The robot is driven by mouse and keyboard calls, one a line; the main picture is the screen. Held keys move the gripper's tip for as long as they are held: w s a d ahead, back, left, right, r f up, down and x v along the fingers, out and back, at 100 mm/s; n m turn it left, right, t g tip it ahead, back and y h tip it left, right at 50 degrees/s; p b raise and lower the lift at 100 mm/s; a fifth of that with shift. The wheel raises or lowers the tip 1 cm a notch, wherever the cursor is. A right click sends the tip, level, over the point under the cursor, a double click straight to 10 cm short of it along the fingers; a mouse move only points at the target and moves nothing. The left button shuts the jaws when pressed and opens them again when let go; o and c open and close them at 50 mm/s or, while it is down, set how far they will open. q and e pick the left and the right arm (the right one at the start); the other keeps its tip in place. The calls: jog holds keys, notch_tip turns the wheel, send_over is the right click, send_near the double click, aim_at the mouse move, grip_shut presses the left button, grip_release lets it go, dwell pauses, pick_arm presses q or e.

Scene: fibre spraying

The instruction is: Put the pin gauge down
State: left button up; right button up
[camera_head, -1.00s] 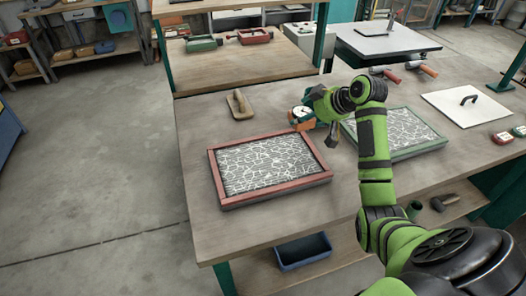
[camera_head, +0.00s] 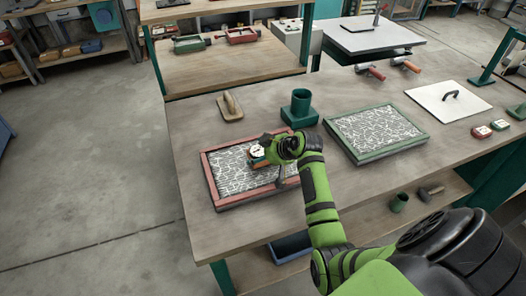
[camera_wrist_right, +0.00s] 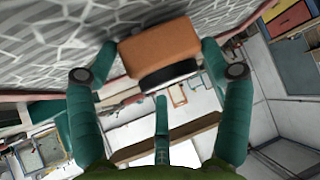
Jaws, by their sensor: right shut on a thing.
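The pin gauge has a white dial (camera_head: 257,151) and an orange body, which fills the upper middle of the right wrist view (camera_wrist_right: 160,48). My right gripper (camera_head: 267,152) is shut on it, with teal fingers on both sides in the wrist view. The gauge is over the red-framed tray (camera_head: 222,197) of white fibre on dark, near the tray's upper right. The fibre surface is close to the gauge in the wrist view; I cannot tell whether they touch. My left gripper is not in view.
A green-framed fibre tray (camera_head: 375,133) lies to the right. A green holder (camera_head: 299,110) stands behind the red tray, and a wooden float (camera_head: 230,106) lies to its left. A white board with a handle (camera_head: 448,101) lies at right. Bare bench (camera_head: 200,130) surrounds the trays.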

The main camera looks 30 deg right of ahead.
jog(key=o, duration=1.3)
jog(key=b+v, duration=0.1)
jog(key=v, duration=1.1)
